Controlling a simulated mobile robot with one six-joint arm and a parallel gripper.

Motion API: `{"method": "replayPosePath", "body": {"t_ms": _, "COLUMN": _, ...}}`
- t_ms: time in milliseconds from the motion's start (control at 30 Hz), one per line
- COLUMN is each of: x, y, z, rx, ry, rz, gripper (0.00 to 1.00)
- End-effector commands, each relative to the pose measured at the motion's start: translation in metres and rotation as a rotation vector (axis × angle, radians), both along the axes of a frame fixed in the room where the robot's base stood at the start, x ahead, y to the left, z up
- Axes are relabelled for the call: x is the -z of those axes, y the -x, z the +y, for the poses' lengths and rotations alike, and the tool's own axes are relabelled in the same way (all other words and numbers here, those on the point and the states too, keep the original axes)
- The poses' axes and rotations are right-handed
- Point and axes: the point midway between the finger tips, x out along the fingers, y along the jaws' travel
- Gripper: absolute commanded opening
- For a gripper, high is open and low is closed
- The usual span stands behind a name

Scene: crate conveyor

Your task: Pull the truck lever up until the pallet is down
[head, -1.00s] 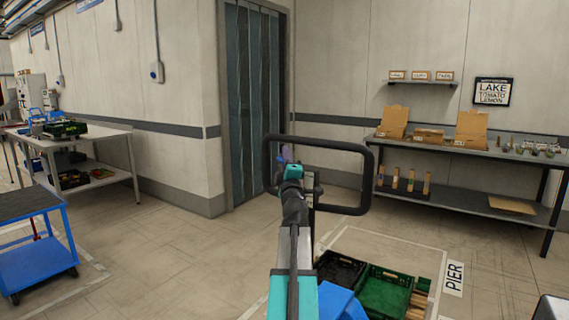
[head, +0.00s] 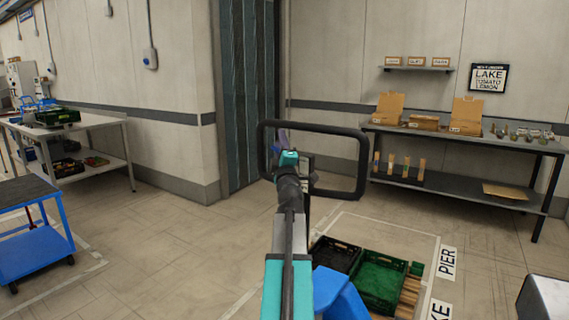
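The truck's black loop handle (head: 365,165) stands upright in front of me, above the blue truck body (head: 338,292). My arm reaches forward to the handle's left half. My gripper (head: 283,150) is at the end of it, inside or just behind the loop; its fingers are small and mostly hidden by my wrist. A purple-blue piece shows beside it, and I cannot tell whether it is the lever or part of my gripper. The pallet (head: 408,297) shows as wooden slats under a green crate (head: 380,285) and a black crate (head: 336,254). Its height above the floor is unclear.
A shelf table (head: 460,190) with cardboard boxes stands along the right wall. A blue cart (head: 35,255) and a worktable (head: 130,160) are at the left. A strip-curtain doorway (head: 250,90) is behind the handle. Floor markings surround the pallet. The left-centre floor is clear.

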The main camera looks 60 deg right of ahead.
Motion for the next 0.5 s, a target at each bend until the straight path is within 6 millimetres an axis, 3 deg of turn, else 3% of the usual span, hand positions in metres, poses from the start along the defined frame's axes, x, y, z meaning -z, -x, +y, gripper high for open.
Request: {"method": "replayPosePath", "body": {"t_ms": 500, "x": 0.018, "y": 0.026, "z": 0.036, "rx": -0.001, "ry": 0.002, "rz": -0.001, "gripper": 0.33}}
